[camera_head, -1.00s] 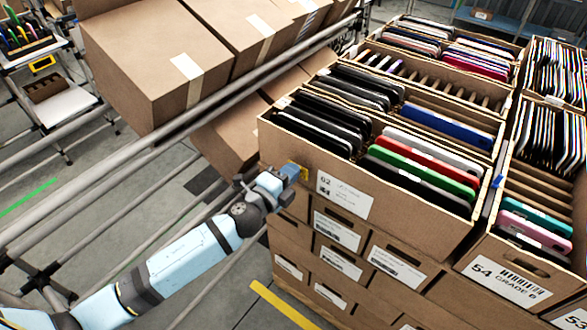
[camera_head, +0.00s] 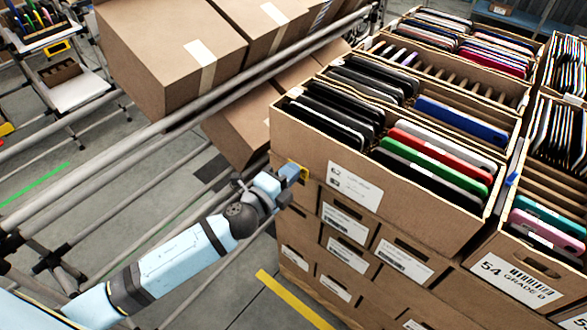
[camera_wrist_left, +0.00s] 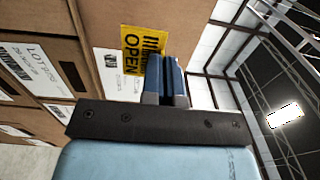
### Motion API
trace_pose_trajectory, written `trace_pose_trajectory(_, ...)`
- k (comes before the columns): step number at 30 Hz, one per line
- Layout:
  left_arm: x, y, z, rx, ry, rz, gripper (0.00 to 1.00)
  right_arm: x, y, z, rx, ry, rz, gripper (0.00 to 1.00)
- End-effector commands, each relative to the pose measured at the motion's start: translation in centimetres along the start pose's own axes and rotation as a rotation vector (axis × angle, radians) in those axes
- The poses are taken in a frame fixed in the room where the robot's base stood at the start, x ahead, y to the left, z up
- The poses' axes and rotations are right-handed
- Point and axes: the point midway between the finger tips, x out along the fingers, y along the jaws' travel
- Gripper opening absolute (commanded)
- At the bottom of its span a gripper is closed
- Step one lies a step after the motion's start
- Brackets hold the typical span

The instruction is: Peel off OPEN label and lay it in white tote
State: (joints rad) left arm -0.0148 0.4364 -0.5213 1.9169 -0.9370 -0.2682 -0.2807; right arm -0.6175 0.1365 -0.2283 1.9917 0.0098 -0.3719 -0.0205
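The yellow OPEN label (camera_wrist_left: 140,50) shows large in the left wrist view, with black print and its text turned sideways. It overlaps a white carton sticker behind it. My left gripper (camera_wrist_left: 166,82) has its two blue fingers close together at the label's lower edge and appears shut on it. In the head view, my left gripper (camera_head: 292,171) is beside the lower left of the front upper carton (camera_head: 300,135). A sliver of the label (camera_head: 304,171) shows just past the fingertips. Whether it still touches the carton is unclear. No white tote and no right gripper show.
Stacked cartons (camera_head: 345,255) stand below the open front carton, which holds several phones. Metal rails (camera_head: 190,112) with tilted closed cartons (camera_head: 165,55) run above and behind my left arm. Open floor (camera_head: 100,150) and a yellow floor stripe (camera_head: 290,300) lie below.

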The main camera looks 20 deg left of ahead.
Motion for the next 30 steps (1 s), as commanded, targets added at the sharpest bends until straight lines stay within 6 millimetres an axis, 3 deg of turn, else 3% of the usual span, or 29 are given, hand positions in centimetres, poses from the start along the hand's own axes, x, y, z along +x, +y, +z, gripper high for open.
trace_pose_trajectory(12,-1.6,0.0,0.0,0.001,-0.001,0.0,0.0,0.1,0.0,0.2,0.0,0.0,0.0,0.43)
trace_pose_trajectory(25,-2.0,-0.1,0.0,-0.001,-0.005,-0.001,0.0,0.2,0.0,0.3,0.0,-0.001,-0.001,0.43)
trace_pose_trajectory(30,-4.2,-1.8,1.3,-0.008,-0.144,-0.011,0.0,0.2,0.0,0.3,0.0,-0.002,-0.001,0.43)
